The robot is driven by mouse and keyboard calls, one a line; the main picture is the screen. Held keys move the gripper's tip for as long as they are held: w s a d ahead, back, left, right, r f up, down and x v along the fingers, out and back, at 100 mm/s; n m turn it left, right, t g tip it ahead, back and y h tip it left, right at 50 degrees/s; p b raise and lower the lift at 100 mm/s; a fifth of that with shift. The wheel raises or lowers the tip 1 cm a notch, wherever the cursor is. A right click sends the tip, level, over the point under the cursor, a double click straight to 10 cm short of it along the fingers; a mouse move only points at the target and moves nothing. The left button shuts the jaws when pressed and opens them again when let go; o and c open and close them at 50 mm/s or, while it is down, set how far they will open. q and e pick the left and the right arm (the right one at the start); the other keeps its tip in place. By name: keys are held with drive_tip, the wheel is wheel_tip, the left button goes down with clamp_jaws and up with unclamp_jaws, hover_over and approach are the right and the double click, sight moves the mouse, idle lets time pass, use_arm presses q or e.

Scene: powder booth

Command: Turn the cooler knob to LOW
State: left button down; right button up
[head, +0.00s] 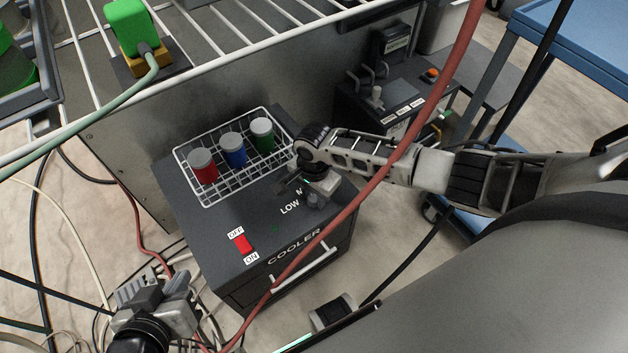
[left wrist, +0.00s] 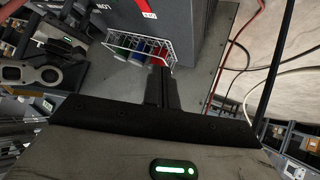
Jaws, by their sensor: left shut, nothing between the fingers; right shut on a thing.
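The cooler (head: 205,240) is a dark grey box with a front handle and a COOLER label. Its top carries a LOW label (head: 290,208) and another label starting with M, partly covered. My right gripper (head: 314,196) points down at the top's right side, beside these labels. It is shut on the cooler knob, which it mostly hides, so the knob's pointer direction cannot be read. A red switch (head: 243,244) sits between OFF and ON labels. My left gripper (head: 142,287) is shut and empty, left of the cooler; its fingers show in the left wrist view (left wrist: 161,82).
A white wire basket (head: 212,198) with red, blue and green jars stands at the back of the cooler top. A red hose (head: 375,180) crosses in front of my right arm. Cables lie on the floor at left. A wire rack (head: 200,60) is above.

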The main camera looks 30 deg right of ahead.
drive_tip(key=n+p, duration=0.3)
drive_tip(key=p, duration=0.1)
drive_tip(key=shift+s+r+p, duration=0.15)
drive_tip(key=shift+p, duration=0.2)
drive_tip(key=shift+n, duration=0.9)
drive_tip(key=n+p, duration=0.1)
drive_tip(key=n, duration=0.3)
use_arm(q)
wheel_tip(320, 180, up, 12)
drive_tip(key=s+a+t, duration=0.1)
drive_tip(key=a+t, duration=0.1)
drive_tip(key=shift+a+n+y, duration=0.25)
drive_tip(key=shift+n+y, duration=0.05)
drive_tip(key=shift+y, duration=0.1)
use_arm(e)
drive_tip(key=shift+n, duration=0.7)
use_arm(q)
drive_tip(key=shift+f, duration=0.1)
use_arm(e)
drive_tip(key=shift+f, duration=0.2)
drive_tip(key=o, duration=1)
use_arm(q)
drive_tip(key=shift+w+r+t, duration=0.1)
drive_tip(key=shift+r+t, duration=0.1)
drive_tip(key=shift+t, duration=0.1)
use_arm(e)
drive_tip(key=shift+r, duration=0.1)
